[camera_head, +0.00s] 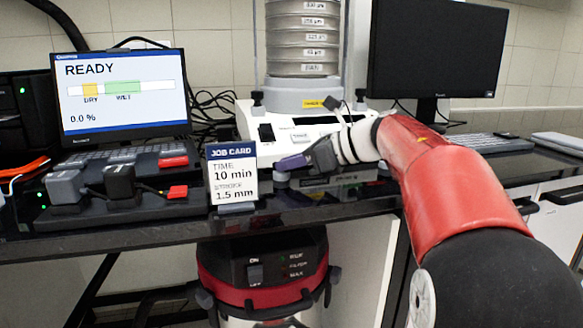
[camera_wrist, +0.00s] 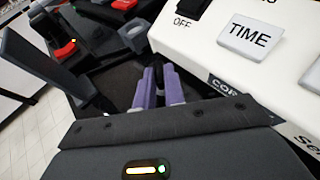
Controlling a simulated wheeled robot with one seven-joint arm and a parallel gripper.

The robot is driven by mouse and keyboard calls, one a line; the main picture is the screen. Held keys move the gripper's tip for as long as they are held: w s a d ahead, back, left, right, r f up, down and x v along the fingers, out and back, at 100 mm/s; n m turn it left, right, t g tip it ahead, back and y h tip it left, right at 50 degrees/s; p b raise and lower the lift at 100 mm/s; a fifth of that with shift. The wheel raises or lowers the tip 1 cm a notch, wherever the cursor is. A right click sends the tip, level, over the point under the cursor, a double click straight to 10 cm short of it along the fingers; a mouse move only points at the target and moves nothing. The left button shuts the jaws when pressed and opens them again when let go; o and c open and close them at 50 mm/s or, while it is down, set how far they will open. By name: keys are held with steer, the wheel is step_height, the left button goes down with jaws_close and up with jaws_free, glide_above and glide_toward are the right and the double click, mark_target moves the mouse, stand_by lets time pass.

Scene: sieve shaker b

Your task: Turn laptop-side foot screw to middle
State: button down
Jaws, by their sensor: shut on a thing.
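The sieve shaker has a white base (camera_head: 300,125), a dark switch and a tall stack of sieves. My gripper (camera_head: 281,165) is at the base's front corner on the laptop side, behind the job card. Its purple fingers (camera_wrist: 160,78) are close together beside the white base (camera_wrist: 262,65) in the wrist view. They are shut on the laptop-side foot screw, low at that corner. A small grey part (camera_head: 282,177) shows just under the fingertips. The fingers hide most of the screw, so its setting cannot be read.
The job card (camera_head: 232,176) stands close left of my gripper. Dark blocks with red parts (camera_head: 118,182) lie at the left. A red-black vacuum (camera_head: 265,275) is below the bench.

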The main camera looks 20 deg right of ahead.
steer(key=shift+s+a+m+t+h+b, duration=0.15)
steer(key=shift+m+t+h+b, duration=0.2)
steer(key=shift+m+t+h, duration=0.25)
steer(key=shift+s+a+m+t+h+b, duration=0.15)
steer(key=shift+m+t+h+b, duration=0.2)
steer(key=shift+m+t+h, duration=0.2)
steer(key=m+h, duration=0.1)
steer(key=m+t+h+p, duration=0.2)
steer(key=shift+s+a+r+m+h, duration=0.1)
steer(key=shift+a+r+m+h, duration=0.15)
steer(key=shift+r+m, duration=0.1)
steer(key=m+h, duration=0.1)
steer(key=m+h+p, duration=0.1)
steer(key=shift+a+f+t+h, duration=0.1)
steer(key=shift+f+t+h, duration=0.1)
steer(key=shift+t+h, duration=0.15)
steer(key=shift+a+f+m+h, duration=0.1)
steer(key=shift+a+m+h, duration=0.05)
steer(key=shift+m+h, duration=0.85)
steer(key=shift+a, duration=0.1)
steer(key=c, duration=1.8)
jaws_free()
steer(key=shift+o, duration=0.2)
